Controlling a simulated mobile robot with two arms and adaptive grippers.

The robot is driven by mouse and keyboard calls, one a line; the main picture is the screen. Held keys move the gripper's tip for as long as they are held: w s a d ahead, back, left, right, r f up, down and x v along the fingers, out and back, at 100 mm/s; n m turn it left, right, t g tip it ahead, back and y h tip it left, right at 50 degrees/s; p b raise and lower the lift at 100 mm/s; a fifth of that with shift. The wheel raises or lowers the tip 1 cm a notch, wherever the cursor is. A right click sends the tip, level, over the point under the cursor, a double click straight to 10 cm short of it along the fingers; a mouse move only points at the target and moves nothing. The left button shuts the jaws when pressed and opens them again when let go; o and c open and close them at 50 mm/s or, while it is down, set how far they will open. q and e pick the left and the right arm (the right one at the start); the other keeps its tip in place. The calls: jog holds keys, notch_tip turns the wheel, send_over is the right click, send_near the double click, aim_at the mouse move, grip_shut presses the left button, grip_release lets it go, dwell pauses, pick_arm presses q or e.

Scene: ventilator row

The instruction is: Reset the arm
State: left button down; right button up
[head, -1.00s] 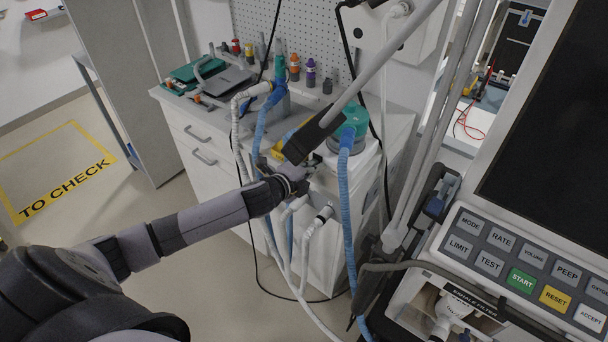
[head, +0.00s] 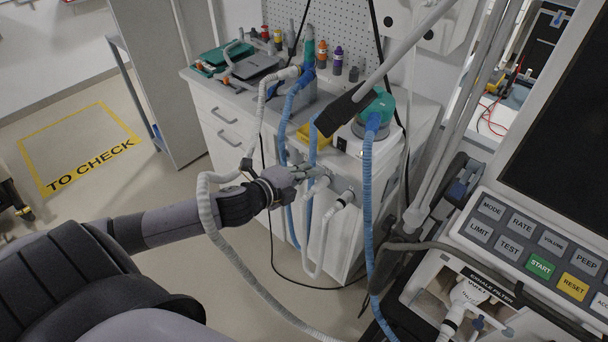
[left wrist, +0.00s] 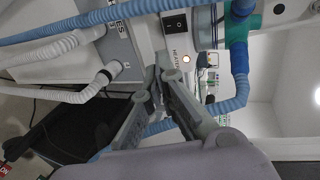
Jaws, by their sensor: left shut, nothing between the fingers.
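My left arm comes in from the left in the head view. Its gripper (head: 306,172) is shut and empty, at the front of the white cabinet beside the hose ports. In the left wrist view the fingers (left wrist: 168,78) meet below a humidifier panel with a switch (left wrist: 175,22) and a small lit light. A grey support arm with a black end (head: 343,110) slants down from the top, above the gripper. A white corrugated hose (head: 204,205) loops across my left forearm. My right gripper is not seen.
Blue hoses (head: 367,190) hang close to the gripper; they also cross the left wrist view (left wrist: 90,18). A ventilator with a button panel (head: 540,265) and dark screen stands at right. The cabinet (head: 215,130) carries tools and bottles.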

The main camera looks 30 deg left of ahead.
pick_arm(q)
jog(key=shift+s+r, duration=0.1)
jog(key=shift+s, duration=0.15)
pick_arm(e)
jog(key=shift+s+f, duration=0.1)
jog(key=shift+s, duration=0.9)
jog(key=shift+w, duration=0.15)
pick_arm(q)
jog(key=s+a+f+n+g+y, duration=0.2)
jog(key=s+a+f+n, duration=0.15)
jog(key=f, duration=0.75)
jog(key=s+a+f+n+g+y, duration=0.15)
jog(key=a+f+n, duration=0.25)
jog(key=f, duration=0.7)
jog(key=s+f+n+g, duration=0.3)
jog(key=s+f, duration=0.5)
jog(key=f, duration=0.3)
jog(key=s+d+f+n+g, duration=0.2)
jog(key=s+d+f, duration=0.3)
jog(key=s, duration=0.5)
jog(key=s+d+f+n+g+h, duration=0.1)
jog(key=s+d+f, duration=0.4)
jog(key=s, duration=0.5)
jog(key=s+d+f+n+g, duration=0.3)
jog(key=s+d+f, duration=0.2)
jog(key=s+f, duration=0.4)
jog(key=shift+s+n, duration=0.35)
jog(key=shift+s, duration=0.35)
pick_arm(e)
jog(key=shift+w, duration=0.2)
